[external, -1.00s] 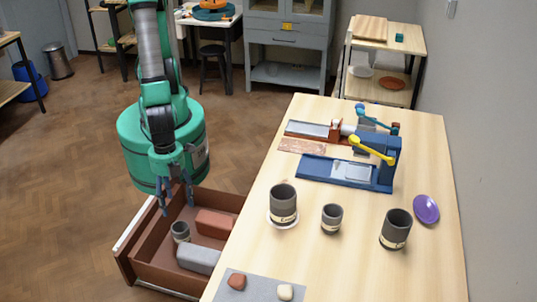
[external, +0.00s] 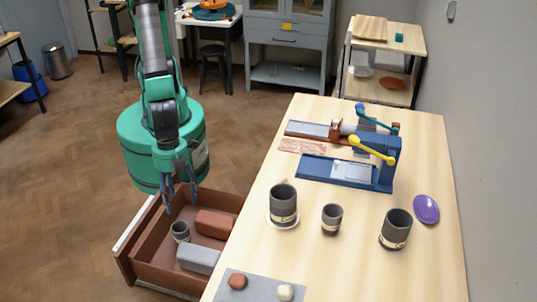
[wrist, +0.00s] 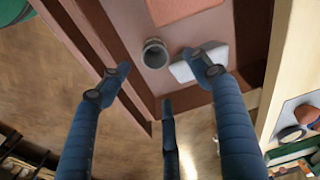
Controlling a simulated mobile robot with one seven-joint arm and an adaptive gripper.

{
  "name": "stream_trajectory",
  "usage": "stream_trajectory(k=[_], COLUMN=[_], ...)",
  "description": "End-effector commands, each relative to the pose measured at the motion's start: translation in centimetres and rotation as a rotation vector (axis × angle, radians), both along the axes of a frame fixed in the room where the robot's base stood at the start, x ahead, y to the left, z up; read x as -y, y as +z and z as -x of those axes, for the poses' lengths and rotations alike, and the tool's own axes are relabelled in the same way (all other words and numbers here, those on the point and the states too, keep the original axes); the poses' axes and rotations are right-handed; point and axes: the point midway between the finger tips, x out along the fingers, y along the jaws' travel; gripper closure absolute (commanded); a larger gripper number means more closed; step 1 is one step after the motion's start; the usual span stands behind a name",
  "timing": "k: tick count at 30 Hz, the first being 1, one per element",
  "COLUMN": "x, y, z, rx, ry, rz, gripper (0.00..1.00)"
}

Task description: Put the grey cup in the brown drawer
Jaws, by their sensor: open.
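A small dark grey cup (external: 181,232) stands upright inside the open brown drawer (external: 149,269), beside a red-brown block and a light grey block. The wrist view shows the cup (wrist: 155,54) on the drawer floor (wrist: 138,22), with its open top facing up. My gripper (external: 181,204) is above the drawer with its fingers spread and empty. In the wrist view, my gripper (wrist: 160,76) has clear space between its fingers and the cup appears beyond them. Nothing hides the cup's rim.
The red-brown block (external: 215,223) and light grey block (external: 198,259) take up the drawer's right side. A blue press (external: 345,172) and purple plate (external: 426,209) are also there.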

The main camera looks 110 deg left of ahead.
Motion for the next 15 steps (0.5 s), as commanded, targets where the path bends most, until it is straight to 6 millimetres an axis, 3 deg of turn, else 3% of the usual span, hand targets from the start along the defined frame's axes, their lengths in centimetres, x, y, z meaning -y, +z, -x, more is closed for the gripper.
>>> stream_trajectory(k=[8,15], x=[-2.4,-6.6], y=[5.8,12.0], z=[-5.0,-9.5], rx=[0.031,0.068], ry=[0.161,0.342], rz=[0.048,0.092], gripper=[0.36,0.36])
